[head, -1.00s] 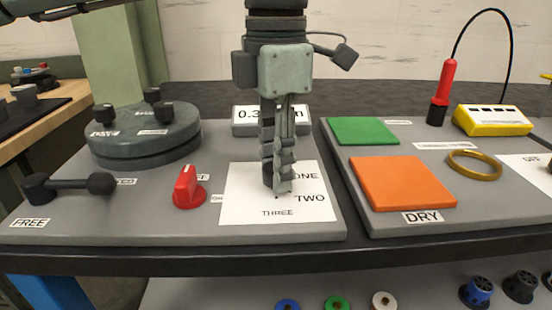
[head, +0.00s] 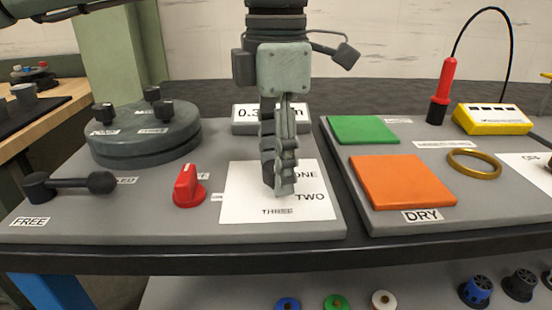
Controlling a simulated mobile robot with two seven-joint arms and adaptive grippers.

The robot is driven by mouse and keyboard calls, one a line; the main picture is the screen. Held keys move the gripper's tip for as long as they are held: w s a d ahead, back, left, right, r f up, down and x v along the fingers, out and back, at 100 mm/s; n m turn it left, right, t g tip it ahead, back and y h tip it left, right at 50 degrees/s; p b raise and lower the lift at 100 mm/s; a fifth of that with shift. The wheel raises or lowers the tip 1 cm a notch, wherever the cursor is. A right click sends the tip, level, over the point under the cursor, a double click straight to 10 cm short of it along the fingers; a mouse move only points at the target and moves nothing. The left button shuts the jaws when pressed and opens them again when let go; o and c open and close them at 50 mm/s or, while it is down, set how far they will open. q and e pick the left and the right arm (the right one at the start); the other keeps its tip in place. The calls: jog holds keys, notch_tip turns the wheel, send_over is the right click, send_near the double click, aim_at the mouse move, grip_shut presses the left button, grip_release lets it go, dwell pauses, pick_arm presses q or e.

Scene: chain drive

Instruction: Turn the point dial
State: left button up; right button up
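A white card (head: 245,205) marked ONE, TWO and THREE lies on the left grey board. My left gripper (head: 279,188) points straight down over the card, its tips between the three words. Its fingers overlap in this view, so I cannot tell whether they are open, shut or around something. No dial shows on the card; the gripper covers its middle. A red pointer knob (head: 187,187) stands on the board left of the card, apart from the gripper. My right gripper is not in view.
A round grey cover (head: 143,150) with black knobs and a black lever (head: 70,184) sit left. A display (head: 243,116) stands behind the gripper. The right board holds green (head: 362,130) and orange (head: 402,182) pads, a brass ring (head: 474,164) and a yellow box (head: 492,121).

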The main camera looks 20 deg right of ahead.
pick_arm(q)
notch_tip(320, 180, up, 12)
dwell(0.6)
dwell(0.4)
